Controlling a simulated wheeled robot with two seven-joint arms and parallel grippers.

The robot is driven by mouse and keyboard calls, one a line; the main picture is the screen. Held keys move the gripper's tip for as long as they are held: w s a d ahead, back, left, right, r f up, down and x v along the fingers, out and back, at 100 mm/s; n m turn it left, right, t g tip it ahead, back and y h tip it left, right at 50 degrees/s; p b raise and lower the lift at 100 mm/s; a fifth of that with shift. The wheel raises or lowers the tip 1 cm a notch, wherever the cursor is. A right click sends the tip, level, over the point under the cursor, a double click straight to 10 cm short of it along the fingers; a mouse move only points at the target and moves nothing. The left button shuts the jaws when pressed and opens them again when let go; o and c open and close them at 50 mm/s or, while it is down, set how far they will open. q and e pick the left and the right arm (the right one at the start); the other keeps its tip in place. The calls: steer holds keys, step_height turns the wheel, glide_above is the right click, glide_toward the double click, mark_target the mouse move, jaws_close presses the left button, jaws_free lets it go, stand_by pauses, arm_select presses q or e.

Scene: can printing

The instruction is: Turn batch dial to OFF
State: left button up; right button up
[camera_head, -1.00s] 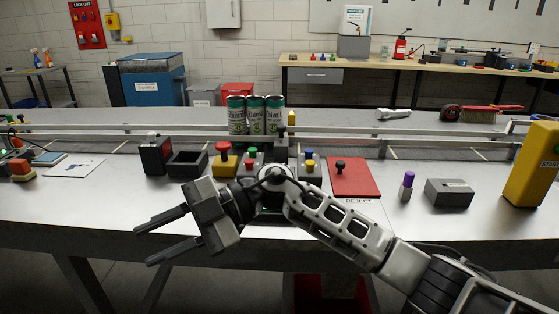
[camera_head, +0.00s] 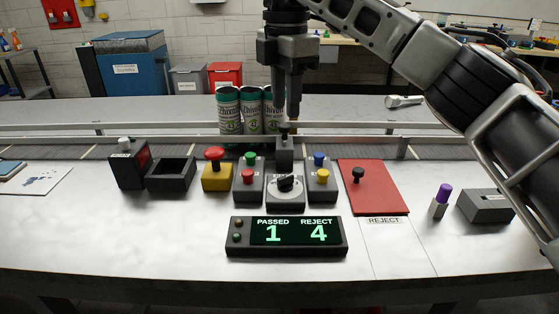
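The batch dial (camera_head: 286,184) is a black knob with a white round face on a small grey box, at the middle of the table behind the display. Its lettering is too small to read. My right gripper (camera_head: 287,112) points down from the top, beyond the dial and above the back of the button row. Its two fingers show apart, with nothing seen between them, and it does not touch the dial. My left gripper is out of view.
A counter display (camera_head: 287,236) reads PASSED 1, REJECT 4. Button boxes flank the dial, with a yellow red-button box (camera_head: 216,177) at left and a red reject pad (camera_head: 373,187) at right. Green cans (camera_head: 229,110) stand behind.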

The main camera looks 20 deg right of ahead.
mark_target(285, 177)
steer(key=f, duration=1.5)
steer(key=shift+s, duration=0.3)
jaws_close()
